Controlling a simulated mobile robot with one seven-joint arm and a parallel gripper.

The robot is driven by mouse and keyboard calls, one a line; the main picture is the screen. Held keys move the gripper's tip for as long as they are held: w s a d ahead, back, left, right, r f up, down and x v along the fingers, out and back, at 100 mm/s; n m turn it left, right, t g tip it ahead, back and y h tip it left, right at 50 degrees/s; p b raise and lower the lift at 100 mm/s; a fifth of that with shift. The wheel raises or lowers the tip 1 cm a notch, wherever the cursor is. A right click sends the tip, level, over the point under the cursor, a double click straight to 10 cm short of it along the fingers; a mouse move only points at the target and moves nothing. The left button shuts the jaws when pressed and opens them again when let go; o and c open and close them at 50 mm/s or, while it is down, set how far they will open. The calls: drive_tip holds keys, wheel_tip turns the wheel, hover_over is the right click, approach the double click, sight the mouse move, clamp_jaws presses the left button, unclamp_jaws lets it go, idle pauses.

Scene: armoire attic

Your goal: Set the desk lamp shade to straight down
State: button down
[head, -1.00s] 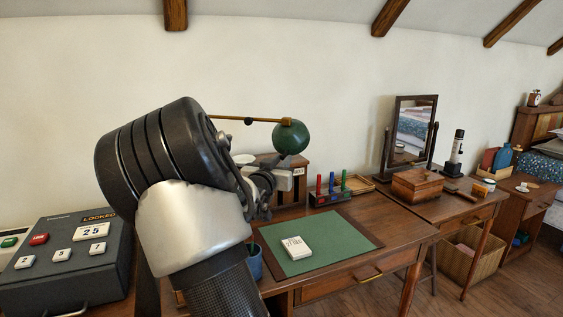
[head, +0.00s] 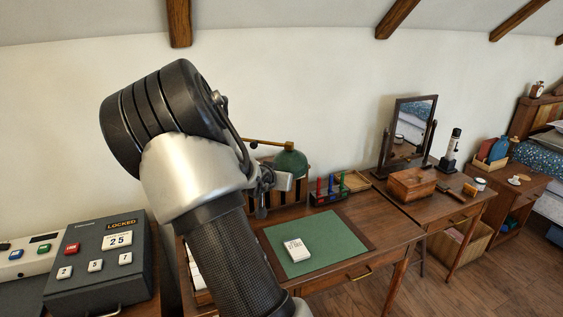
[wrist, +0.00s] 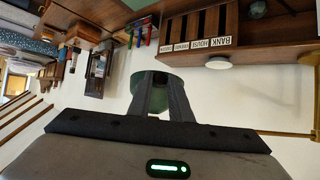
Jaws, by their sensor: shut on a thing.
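The desk lamp has a green shade (head: 291,161) on a brass arm (head: 265,142), above the back of the desk. In the head view the shade looks like a dome with its cap up, but its lower rim is partly hidden by my gripper (head: 283,181). In the wrist view, which looks upside down, the fingers of my gripper (wrist: 167,85) are closed on the green shade (wrist: 152,80). The brass arm (wrist: 285,132) shows at the right there. The lamp's base is hidden behind my arm.
A rack of coloured pens (head: 331,190), a mirror (head: 408,130) and a wooden box (head: 412,184) stand to the right. A green desk pad (head: 318,245) holds a small white block. A grey locked box (head: 97,262) is at left.

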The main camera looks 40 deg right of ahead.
drive_tip(key=shift+s+a+r+p, duration=0.1)
drive_tip(key=shift+a+r+p, duration=0.05)
drive_tip(key=shift+r+p, duration=1.15)
drive_tip(key=shift+r, duration=0.15)
drive_tip(key=c, duration=1.6)
unclamp_jaws()
drive_tip(key=shift+a, duration=0.1)
drive_tip(key=shift+c, duration=0.2)
drive_tip(key=shift+s, duration=0.1)
drive_tip(key=p+v, duration=0.2)
drive_tip(key=v, duration=1.5)
drive_tip(key=shift+s+a+p, duration=0.2)
drive_tip(key=shift+p, duration=0.2)
